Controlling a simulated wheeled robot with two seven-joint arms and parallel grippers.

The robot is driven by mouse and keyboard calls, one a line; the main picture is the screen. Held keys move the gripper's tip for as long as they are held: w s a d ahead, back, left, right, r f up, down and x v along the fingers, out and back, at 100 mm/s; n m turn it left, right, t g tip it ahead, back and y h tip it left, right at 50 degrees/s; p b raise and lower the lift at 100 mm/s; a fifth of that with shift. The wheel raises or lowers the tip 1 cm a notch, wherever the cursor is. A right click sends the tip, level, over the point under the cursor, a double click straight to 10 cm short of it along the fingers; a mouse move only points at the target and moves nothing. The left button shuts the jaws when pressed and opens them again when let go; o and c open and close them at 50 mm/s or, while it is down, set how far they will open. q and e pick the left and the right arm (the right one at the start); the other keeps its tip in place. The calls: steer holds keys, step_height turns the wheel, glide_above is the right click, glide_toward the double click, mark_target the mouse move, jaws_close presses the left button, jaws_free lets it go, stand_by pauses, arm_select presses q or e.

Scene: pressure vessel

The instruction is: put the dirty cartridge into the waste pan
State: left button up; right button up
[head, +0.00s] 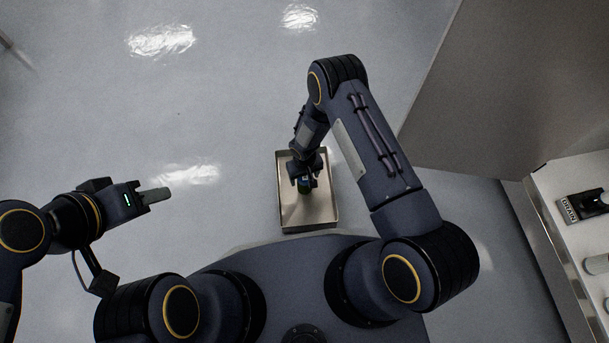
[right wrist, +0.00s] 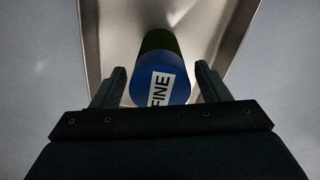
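The waste pan (head: 321,214) is a shallow metal tray with a raised rim, below my right gripper in the head view. Its wall also shows in the right wrist view (right wrist: 91,32). The cartridge (right wrist: 160,80) has a blue end with a white FINE label and a dark green body. It sits over or in the pan, between or just beyond my right fingertips. I cannot tell whether it rests on the pan floor. My right gripper (head: 304,181) is open, with a narrow gap on each side of the cartridge. My left gripper (head: 156,195) is empty, its finger opening hidden.
A light bench or machine top (head: 570,240) with a fixture labelled DRAIN (head: 580,206) is at the right edge. A large grey panel (head: 510,90) stands at the upper right. The grey floor (head: 200,110) at the upper left is clear.

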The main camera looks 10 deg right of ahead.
steer(key=shift+r+p, duration=0.4)
steer(key=shift+r, duration=0.1)
step_height(320, 180, up, 10)
steer(key=p, duration=0.3)
steer(key=shift+f+p, duration=0.1)
steer(key=shift+p, duration=0.3)
steer(key=shift+r, duration=0.75)
steer(key=d+r+m+t+y, duration=0.1)
steer(key=d+r, duration=0.2)
steer(key=r, duration=0.6)
steer(key=s+d+r+m, duration=0.1)
steer(key=d+r, duration=0.2)
steer(key=r, duration=0.7)
steer(key=d+r+m+t+y, duration=0.1)
steer(key=d+r, duration=0.2)
steer(key=r, duration=0.6)
steer(key=s+d+r+t+y, duration=0.1)
steer(key=s+d+r+t, duration=0.15)
steer(key=s+r, duration=0.7)
steer(key=s+r+t, duration=0.1)
steer(key=s+r, duration=0.3)
steer(key=s, duration=0.7)
steer(key=shift+s+a+m+y, duration=0.15)
steer(key=shift+s+m+y, duration=0.15)
steer(key=shift+y, duration=0.1)
